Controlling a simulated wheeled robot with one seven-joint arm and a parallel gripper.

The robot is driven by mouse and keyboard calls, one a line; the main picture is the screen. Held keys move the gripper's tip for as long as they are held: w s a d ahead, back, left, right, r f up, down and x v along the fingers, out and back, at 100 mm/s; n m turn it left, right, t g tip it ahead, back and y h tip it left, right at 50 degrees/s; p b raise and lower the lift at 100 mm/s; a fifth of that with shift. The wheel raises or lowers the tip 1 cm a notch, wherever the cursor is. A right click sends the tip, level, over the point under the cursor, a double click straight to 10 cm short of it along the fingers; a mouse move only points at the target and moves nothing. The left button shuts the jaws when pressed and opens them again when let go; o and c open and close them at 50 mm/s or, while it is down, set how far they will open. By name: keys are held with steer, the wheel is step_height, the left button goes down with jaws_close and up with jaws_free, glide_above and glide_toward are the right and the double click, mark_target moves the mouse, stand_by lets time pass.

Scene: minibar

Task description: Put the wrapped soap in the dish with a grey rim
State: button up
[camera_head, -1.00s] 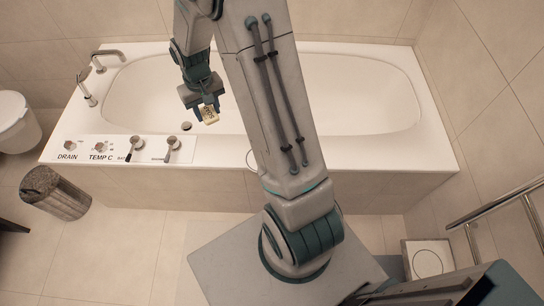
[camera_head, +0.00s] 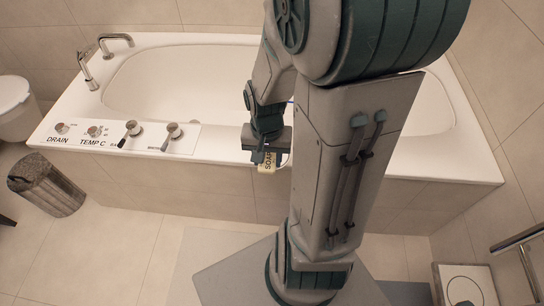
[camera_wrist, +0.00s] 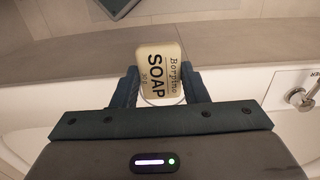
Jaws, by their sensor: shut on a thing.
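The wrapped soap (camera_wrist: 160,72), a cream block with dark "SOAP" lettering, is held between the two fingers of my gripper (camera_wrist: 160,80). In the head view the soap (camera_head: 267,164) and my gripper (camera_head: 266,155) are over the front ledge of the bathtub. In the wrist view a small part of a round, thin-rimmed dish (camera_wrist: 162,102) shows just behind the soap. Most of this dish is hidden by the soap and fingers. I cannot tell the gap between soap and dish.
The bathtub (camera_head: 215,182) has a control panel (camera_head: 150,136) with knobs on its front left ledge and a tap (camera_head: 86,68) at the far left. A bin (camera_head: 48,185) stands at left, a scale (camera_head: 466,287) at lower right. My arm hides the tub's right middle.

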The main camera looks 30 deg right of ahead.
steer(key=w+d+f, duration=0.2)
steer(key=w, duration=0.1)
steer(key=w+d+f+b, duration=0.1)
steer(key=w+d+f, duration=0.1)
steer(key=w, duration=0.1)
steer(key=w+d+f+b, duration=0.1)
steer(key=w+d+f, duration=0.1)
steer(key=w, duration=0.1)
steer(key=shift+w+d+f, duration=0.15)
steer(key=shift+d+f, duration=0.05)
steer(key=shift+f, duration=0.2)
steer(key=shift+f+b, duration=0.95)
steer(key=shift+f, duration=1.05)
steer(key=shift+f, duration=0.1)
steer(key=shift+f+b, duration=0.25)
steer(key=shift+b, duration=0.05)
steer(key=o, duration=1)
steer(key=shift+c, duration=0.2)
